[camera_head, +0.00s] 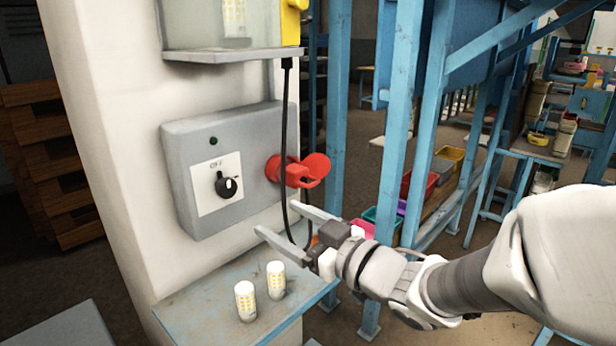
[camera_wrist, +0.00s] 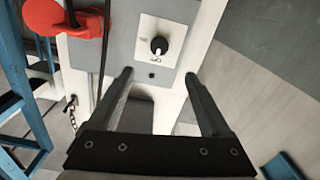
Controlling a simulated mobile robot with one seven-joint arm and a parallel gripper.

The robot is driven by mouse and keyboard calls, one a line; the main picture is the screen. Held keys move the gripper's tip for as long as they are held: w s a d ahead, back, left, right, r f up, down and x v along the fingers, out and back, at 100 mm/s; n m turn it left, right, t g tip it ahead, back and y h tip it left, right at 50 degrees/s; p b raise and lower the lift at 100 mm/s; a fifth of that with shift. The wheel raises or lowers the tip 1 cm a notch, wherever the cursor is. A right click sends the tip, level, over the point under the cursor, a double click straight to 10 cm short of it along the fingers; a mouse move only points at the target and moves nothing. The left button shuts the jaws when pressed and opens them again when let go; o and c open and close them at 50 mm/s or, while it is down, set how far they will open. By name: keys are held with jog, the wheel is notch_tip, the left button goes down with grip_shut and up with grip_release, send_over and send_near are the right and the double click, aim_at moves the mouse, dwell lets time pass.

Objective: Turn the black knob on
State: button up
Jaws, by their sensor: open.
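The black knob (camera_head: 226,185) sits on a white plate on the front of a grey control box (camera_head: 180,150). Its light mark points to the right side of the dial in the head view, and "OFF" is printed above it. In the wrist view the knob (camera_wrist: 159,45) is ahead of the fingertips, seen with the plate upside down. My gripper (camera_head: 275,222) is open and empty, below and to the right of the knob, apart from it. In the wrist view its two fingers (camera_wrist: 157,75) are spread with the box between and beyond them.
A red plug-like part (camera_head: 297,170) juts from the box's right side, with a black cable (camera_head: 284,130) hanging beside my gripper. Two white patterned cylinders (camera_head: 260,290) stand on a blue-edged shelf (camera_head: 200,310) below. Blue steel posts (camera_head: 400,110) stand to the right.

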aim_at(229, 190)
jog(key=p+x, duration=0.5)
jog(key=x, duration=1.1)
jog(key=shift+w+a, duration=0.1)
jog(key=shift+w, duration=0.05)
grip_shut()
